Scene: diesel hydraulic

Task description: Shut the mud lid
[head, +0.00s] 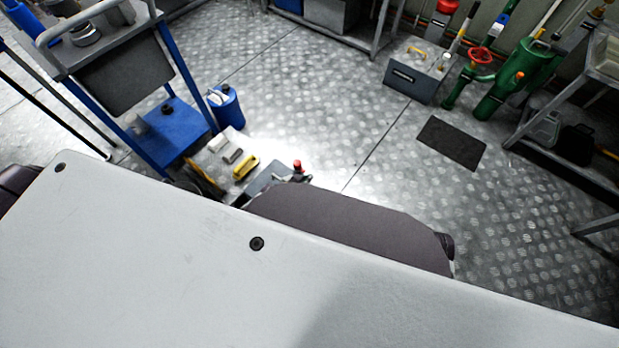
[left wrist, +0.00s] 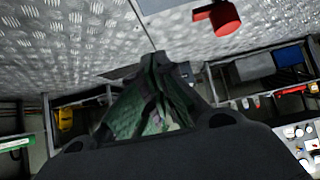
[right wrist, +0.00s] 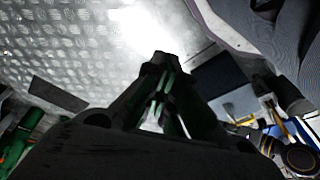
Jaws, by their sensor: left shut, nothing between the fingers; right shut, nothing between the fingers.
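I cannot single out the mud lid with certainty. A grey box (head: 412,82) with a pale top and a yellow handle (head: 418,52) stands on the floor at the back right in the head view. Whether its top is a lid, open or shut, I cannot tell. My left gripper (left wrist: 162,62) is shut and empty in the left wrist view, its fingers drawn together. My right gripper (right wrist: 162,62) is shut and empty in the right wrist view. I cannot make out the fingers of either gripper in the head view.
A blue-framed cart (head: 172,130) stands at the left, a blue can (head: 226,107) beside it. Green pipework (head: 510,90) with a red handwheel (head: 481,56) and a shelf (head: 565,145) line the right. A dark mat (head: 452,143) lies on open metal floor (head: 400,175).

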